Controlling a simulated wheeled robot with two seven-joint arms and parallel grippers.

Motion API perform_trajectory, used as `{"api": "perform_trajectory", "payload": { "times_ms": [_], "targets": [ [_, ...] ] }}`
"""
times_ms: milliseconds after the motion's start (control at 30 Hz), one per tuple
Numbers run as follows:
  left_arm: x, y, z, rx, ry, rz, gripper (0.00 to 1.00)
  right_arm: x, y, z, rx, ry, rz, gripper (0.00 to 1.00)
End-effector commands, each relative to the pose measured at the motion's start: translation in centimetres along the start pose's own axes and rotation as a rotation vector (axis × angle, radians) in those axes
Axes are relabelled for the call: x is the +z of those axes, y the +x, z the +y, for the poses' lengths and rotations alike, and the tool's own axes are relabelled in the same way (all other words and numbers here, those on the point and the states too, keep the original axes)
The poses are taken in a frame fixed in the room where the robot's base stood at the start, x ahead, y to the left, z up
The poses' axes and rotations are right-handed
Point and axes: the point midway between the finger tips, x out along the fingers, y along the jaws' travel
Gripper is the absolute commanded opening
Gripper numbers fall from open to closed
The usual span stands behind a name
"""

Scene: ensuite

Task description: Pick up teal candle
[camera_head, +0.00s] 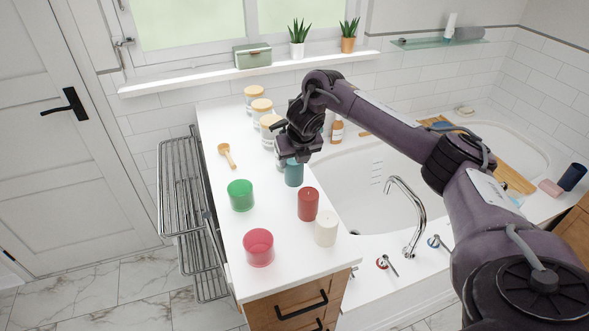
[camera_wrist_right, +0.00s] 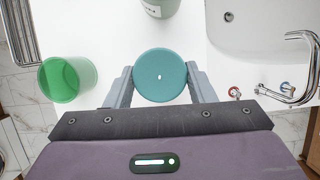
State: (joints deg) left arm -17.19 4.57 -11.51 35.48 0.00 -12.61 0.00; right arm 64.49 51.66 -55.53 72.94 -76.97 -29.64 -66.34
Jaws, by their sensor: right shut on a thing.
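The teal candle (camera_head: 294,174) stands upright at the counter beside the bath, below my right gripper (camera_head: 291,160). In the right wrist view the teal candle (camera_wrist_right: 160,76) shows from above as a round disc with a small white wick. The fingers of my right gripper (camera_wrist_right: 160,84) lie on its two sides and are shut on it. I cannot tell whether its base is touching the counter. My left gripper is in neither view.
On the white counter (camera_head: 285,268) stand a green cup (camera_head: 241,195), a pink cup (camera_head: 258,247), a red candle (camera_head: 308,204) and a white candle (camera_head: 326,228). Lidded jars (camera_head: 262,107) and a wooden brush (camera_head: 227,156) are behind. A tap (camera_head: 406,210) is to the right.

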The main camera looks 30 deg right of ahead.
Motion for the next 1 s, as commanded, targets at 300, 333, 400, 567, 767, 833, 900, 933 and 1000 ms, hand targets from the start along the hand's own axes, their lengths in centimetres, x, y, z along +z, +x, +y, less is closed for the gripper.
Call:
{"api": "perform_trajectory", "payload": {
  "times_ms": [300,333,400,567,767,833,900,933,1000],
  "targets": [
    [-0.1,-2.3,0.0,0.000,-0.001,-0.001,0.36,3.6,-8.2,-0.1,-0.002,-0.001,-0.008,0.22],
    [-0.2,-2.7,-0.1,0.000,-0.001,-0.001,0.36,3.8,-8.9,-0.1,-0.001,0.000,-0.007,0.22],
    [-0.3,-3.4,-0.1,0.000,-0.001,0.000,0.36,4.5,-10.4,0.0,-0.001,-0.001,-0.007,0.22],
    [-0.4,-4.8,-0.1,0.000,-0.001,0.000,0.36,5.6,-13.2,0.0,-0.001,-0.001,-0.005,0.22],
    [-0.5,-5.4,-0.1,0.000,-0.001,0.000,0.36,6.2,-14.9,0.0,0.000,0.000,-0.002,0.22],
    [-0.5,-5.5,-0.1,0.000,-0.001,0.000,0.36,6.3,-15.1,0.0,0.000,0.000,-0.002,0.22],
    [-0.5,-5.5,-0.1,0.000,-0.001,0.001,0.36,6.3,-15.2,0.0,0.000,0.000,-0.001,0.22],
    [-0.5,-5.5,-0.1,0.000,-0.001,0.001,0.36,6.3,-15.2,0.0,0.000,0.000,-0.001,0.22],
    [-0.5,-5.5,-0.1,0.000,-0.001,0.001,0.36,6.3,-15.2,0.0,0.000,0.000,0.000,0.22]
  ]
}}
